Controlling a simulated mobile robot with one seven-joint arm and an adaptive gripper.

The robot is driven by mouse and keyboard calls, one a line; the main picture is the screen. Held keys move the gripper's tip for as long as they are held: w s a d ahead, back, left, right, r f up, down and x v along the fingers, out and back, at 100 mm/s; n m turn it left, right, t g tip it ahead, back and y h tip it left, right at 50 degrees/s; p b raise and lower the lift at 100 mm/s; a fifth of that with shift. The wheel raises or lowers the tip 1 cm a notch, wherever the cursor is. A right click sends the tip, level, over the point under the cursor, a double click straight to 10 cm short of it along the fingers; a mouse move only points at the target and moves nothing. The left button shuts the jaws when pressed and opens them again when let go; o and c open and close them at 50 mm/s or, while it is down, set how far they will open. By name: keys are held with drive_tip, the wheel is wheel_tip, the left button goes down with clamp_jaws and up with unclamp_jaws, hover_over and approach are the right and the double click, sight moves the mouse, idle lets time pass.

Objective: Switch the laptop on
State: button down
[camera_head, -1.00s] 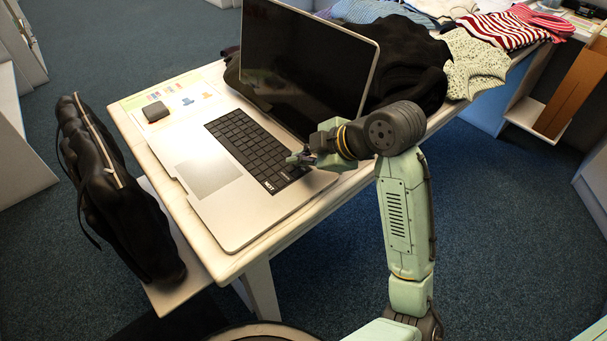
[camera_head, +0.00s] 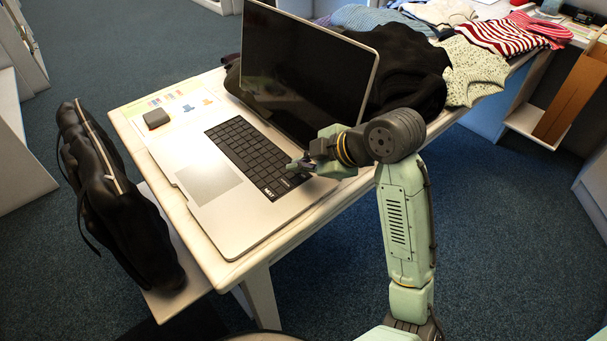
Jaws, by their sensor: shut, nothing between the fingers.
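A large silver laptop (camera_head: 240,235) lies open on the white table. Its screen (camera_head: 305,75) is dark. The black keyboard (camera_head: 245,150) faces the front, with a light touchpad (camera_head: 208,181) to its left. My gripper (camera_head: 292,165) is shut and empty, over the right part of the keyboard near the laptop's right edge. I cannot tell whether its tips touch the keys. My gripper and wrist hide the far right corner of the keyboard and part of the screen's lower right edge. No power button can be made out.
A small grey box (camera_head: 156,119) and a printed sheet (camera_head: 185,101) lie left of the laptop. Dark clothing (camera_head: 405,65) is heaped right behind the screen, with folded striped clothes (camera_head: 500,38) beyond. A black bag (camera_head: 125,205) stands at the table's left side.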

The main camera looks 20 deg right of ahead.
sight(302, 179)
drive_tip(key=shift+f, duration=0.15)
drive_tip(key=shift+f+b, duration=0.3)
drive_tip(key=shift+b, duration=0.25)
drive_tip(key=shift+f+b, duration=0.3)
drive_tip(key=shift+b, duration=0.1)
idle(0.6)
drive_tip(key=shift+r+p, duration=0.5)
drive_tip(key=shift+r, duration=0.3)
drive_tip(key=shift+r+p, duration=1.85)
drive_tip(key=shift+r, duration=0.65)
